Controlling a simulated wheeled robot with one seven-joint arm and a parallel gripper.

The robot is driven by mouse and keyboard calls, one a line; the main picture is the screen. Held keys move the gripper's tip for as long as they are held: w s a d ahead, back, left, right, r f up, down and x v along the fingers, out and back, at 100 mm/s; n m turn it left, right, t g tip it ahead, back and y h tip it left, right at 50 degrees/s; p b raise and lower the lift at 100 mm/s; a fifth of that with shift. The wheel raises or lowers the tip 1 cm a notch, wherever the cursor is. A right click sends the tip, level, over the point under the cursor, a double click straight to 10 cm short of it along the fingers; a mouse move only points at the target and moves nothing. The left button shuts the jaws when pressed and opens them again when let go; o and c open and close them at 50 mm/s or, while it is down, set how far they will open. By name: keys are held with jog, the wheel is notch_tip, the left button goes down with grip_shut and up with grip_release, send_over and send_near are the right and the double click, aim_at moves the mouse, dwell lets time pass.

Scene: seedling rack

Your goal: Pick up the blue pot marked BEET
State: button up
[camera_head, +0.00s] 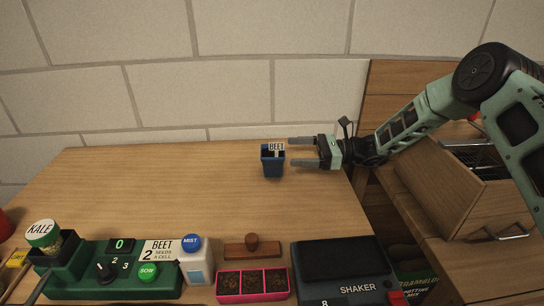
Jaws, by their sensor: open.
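The blue pot marked BEET (272,164) stands upright near the back right of the wooden table, with its white label at the rim. My gripper (290,152) comes in from the right at about the pot's height. Its two fingers are spread apart and point left. The fingertips reach close to the pot's right side. I cannot tell from this view whether they touch it or overlap it. Nothing shows between the fingers.
The wooden table (150,185) is clear around the pot. Along its front are a green seeder (125,285), a KALE jar (43,235), a MIST bottle (195,262), a pink tray (218,293), a wooden stamp (252,246) and a dark SHAKER unit (340,262). A drawer (470,208) stands at right.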

aim_at(262, 153)
jog(key=a+p, duration=0.1)
jog(key=a, duration=0.6)
jog(key=shift+w+a+f+p, duration=0.1)
jog(key=shift+a+f+p, duration=0.1)
jog(key=shift+p, duration=0.2)
jog(key=c, duration=1.1)
